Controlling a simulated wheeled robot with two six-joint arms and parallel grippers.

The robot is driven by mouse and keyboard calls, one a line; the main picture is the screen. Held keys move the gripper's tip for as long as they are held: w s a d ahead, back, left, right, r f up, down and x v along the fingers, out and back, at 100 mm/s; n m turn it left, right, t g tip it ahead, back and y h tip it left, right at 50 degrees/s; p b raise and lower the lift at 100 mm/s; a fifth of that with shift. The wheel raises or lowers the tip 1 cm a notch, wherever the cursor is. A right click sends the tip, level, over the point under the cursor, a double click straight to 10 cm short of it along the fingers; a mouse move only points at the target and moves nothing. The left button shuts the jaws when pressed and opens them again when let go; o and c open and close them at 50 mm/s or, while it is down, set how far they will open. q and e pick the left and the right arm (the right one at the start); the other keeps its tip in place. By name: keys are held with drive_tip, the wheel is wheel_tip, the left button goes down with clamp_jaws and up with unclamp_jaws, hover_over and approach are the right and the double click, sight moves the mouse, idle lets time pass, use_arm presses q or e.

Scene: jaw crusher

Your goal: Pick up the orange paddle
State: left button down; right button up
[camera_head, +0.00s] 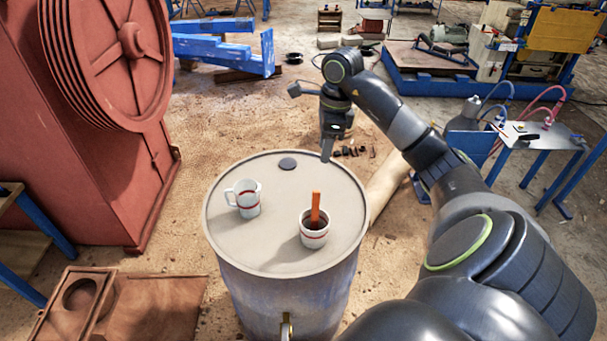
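The orange paddle (315,208) stands upright in a white mug with a red band (313,239) near the front right of the barrel top. Its lower end is hidden inside the mug. My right gripper (327,154) points down above the far right rim of the barrel, behind and above the paddle and apart from it. The fingers are seen edge-on, so I cannot tell whether they are open or shut. My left gripper is not in view.
A second white mug (248,198) stands on the left of the barrel top (270,239). A dark round cap (287,163) lies near its back edge. A red crusher machine (75,120) rises at the left. A small metal table (540,137) stands at the right.

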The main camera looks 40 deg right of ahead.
sight(318, 191)
drive_tip(key=f+b, duration=0.6)
drive_tip(key=f, duration=0.1)
drive_tip(key=a+f+b, duration=0.1)
drive_tip(key=f+b, duration=0.3)
drive_tip(key=shift+s+f, duration=0.2)
drive_tip(key=shift+w+a+f, duration=0.1)
drive_tip(key=shift+f, duration=0.15)
drive_tip(key=f+b, duration=0.1)
drive_tip(key=f, duration=0.1)
drive_tip(key=a+f+b, duration=0.1)
drive_tip(key=f+b, duration=0.1)
drive_tip(key=shift+w+f, duration=0.2)
drive_tip(key=shift+f, duration=0.3)
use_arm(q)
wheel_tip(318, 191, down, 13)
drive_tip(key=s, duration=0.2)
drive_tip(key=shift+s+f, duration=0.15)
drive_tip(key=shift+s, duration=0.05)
use_arm(e)
drive_tip(key=shift+r, duration=0.1)
